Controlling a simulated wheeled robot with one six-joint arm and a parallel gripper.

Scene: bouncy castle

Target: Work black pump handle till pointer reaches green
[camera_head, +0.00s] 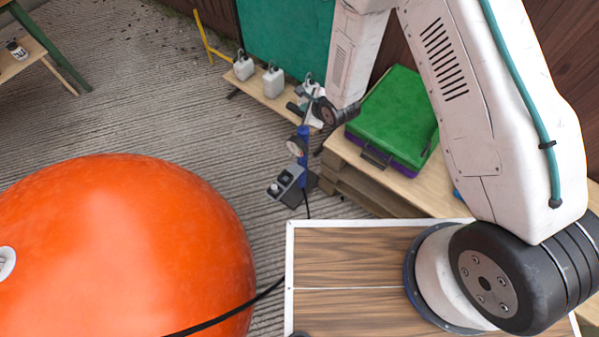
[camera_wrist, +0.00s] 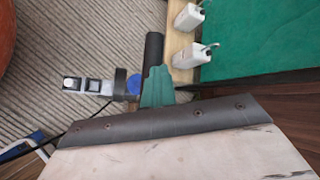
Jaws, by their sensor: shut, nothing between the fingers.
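The pump stands upright on the floor in the head view, with a blue barrel (camera_head: 303,142) and a grey and black foot (camera_head: 287,184). Its round gauge (camera_head: 296,147) is on the barrel, too small to read the pointer. The black pump handle (camera_head: 294,108) is at the top. In the wrist view the handle (camera_wrist: 153,52) reaches up from behind my fingers, beside the blue barrel top (camera_wrist: 134,85). My gripper (camera_wrist: 158,84) is shut and empty, its greenish fingers overlapping the handle. I cannot tell whether they touch it. In the head view my gripper (camera_head: 311,108) is at the handle's right.
White containers (camera_head: 271,82) stand on a low wooden bench (camera_head: 255,85) behind the pump. A green-lidded case (camera_head: 395,115) rests on a pallet table at right. A large orange ball (camera_head: 120,250) fills the lower left. A black hose (camera_head: 230,313) crosses it. Floor left of the pump is clear.

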